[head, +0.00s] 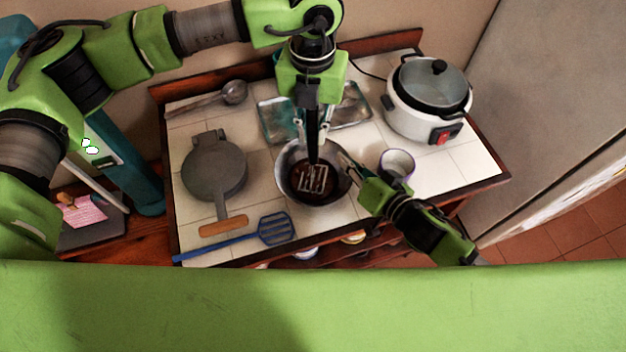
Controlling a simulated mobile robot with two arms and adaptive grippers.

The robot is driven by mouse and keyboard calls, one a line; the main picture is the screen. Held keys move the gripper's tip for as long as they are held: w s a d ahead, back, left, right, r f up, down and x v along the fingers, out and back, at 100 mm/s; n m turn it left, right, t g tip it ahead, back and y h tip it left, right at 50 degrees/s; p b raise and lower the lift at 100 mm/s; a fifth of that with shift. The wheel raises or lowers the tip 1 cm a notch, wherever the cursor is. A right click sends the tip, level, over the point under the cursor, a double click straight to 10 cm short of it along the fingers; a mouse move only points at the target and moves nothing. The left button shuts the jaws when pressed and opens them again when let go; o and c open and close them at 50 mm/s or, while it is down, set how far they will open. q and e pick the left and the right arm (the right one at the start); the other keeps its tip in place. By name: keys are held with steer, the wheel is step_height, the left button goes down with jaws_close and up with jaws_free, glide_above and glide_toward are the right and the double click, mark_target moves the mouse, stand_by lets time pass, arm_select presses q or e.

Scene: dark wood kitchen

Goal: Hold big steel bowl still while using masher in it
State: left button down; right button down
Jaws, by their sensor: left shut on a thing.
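The big steel bowl (290,192) stands upright near the middle of the tiled counter. Its inside holds something dark. The masher (314,178) is upright in the bowl, with its slotted head low inside. My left gripper (313,132) comes down from above and is shut on the masher, whose handle is mostly hidden. My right gripper (347,168) reaches in from the lower right, its fingertips at the bowl's right rim. I cannot tell whether they are closed on the rim.
A white cup (397,165) stands close beside my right gripper. A rice cooker (428,100) is at the back right, a glass tray (275,120) behind the bowl.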

arm_select(q)
steer(key=shift+f, duration=0.9)
steer(key=shift+r, duration=1.65)
steer(key=shift+f, duration=0.25)
steer(key=shift+f, duration=1.4)
steer(key=shift+r, duration=1.6)
